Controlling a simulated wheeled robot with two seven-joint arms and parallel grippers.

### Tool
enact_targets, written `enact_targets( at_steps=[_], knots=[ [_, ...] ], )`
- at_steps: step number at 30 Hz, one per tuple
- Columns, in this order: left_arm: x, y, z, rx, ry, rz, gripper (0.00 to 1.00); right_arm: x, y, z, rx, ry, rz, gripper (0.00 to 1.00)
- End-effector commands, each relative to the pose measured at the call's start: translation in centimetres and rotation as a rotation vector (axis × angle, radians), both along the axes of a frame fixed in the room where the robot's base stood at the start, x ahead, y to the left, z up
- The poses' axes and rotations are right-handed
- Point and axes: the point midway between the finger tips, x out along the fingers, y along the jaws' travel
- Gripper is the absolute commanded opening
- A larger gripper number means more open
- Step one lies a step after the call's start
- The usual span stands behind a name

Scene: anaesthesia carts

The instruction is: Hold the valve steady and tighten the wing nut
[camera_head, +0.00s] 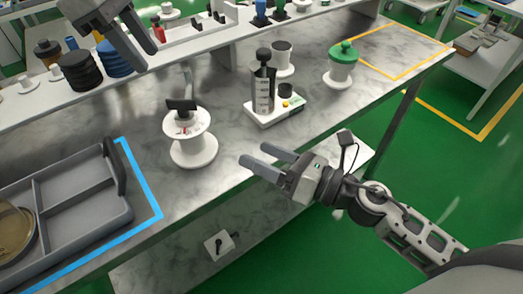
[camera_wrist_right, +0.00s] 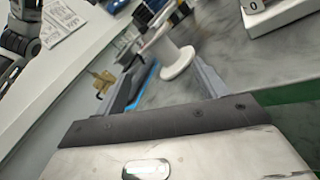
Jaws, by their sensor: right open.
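The valve (camera_head: 193,150) is a white spool-shaped body standing upright on the grey marbled bench, left of centre. A black wing nut (camera_head: 181,104) sits on its top, with a small red mark below it. In the right wrist view the valve (camera_wrist_right: 176,62) shows tilted beyond the fingers, with the dark wing nut (camera_wrist_right: 153,40) at its upper end. My right gripper (camera_head: 254,156) is open and empty, right of the valve and apart from it. My left gripper (camera_head: 144,58) is open and empty, above and to the left of the valve; its upper arm is cut off.
A grey divided tray (camera_head: 85,235) lies inside blue tape at the left. A device with a dark cylinder (camera_head: 264,90), a white cup (camera_head: 282,57) and a green-lidded pot (camera_head: 341,66) stand behind. A shelf with several items runs along the back.

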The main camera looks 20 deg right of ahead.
Motion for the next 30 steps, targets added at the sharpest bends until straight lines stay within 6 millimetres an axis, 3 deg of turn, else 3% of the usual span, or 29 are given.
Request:
enact_targets(
  at_steps=[3,9,17,30],
  knots=[
    [0.0,0.0,0.0,0.0,0.0,0.0,0.36,0.7,0.2,0.0,-0.214,-0.191,0.043,0.72],
    [0.0,0.0,0.0,0.0,0.0,0.0,0.36,1.2,0.4,-0.1,-0.388,-0.35,0.079,0.72],
    [0.0,0.0,0.0,0.0,0.0,0.0,0.36,1.9,1.1,-0.1,-0.406,-0.369,0.083,0.72],
    [0.0,0.0,0.0,0.0,0.0,0.0,0.36,7.3,7.3,0.0,-0.399,-0.367,0.079,0.72]
  ],
)
